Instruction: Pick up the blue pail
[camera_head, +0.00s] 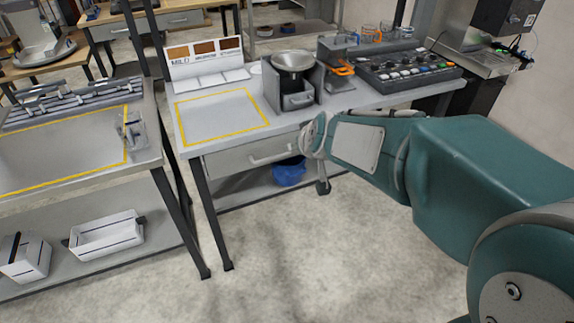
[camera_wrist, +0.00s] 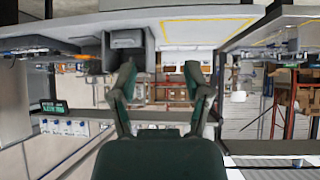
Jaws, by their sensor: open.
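The blue pail (camera_head: 289,171) is on the lower shelf under the middle bench, below the drawer handle. Its upper part is shaded by the bench, and my arm is close to its right. I cannot make out the pail in the wrist view. My gripper (camera_wrist: 160,78) shows in the wrist view with two green fingers spread apart and nothing between them.
The bench (camera_head: 180,133) carries a grey dispenser with a metal bowl (camera_head: 293,61), a button panel (camera_head: 407,68) and a yellow-outlined area (camera_head: 222,115). A left bench holds white bins (camera_head: 107,235) on its lower shelf. The floor (camera_head: 300,265) in front is clear.

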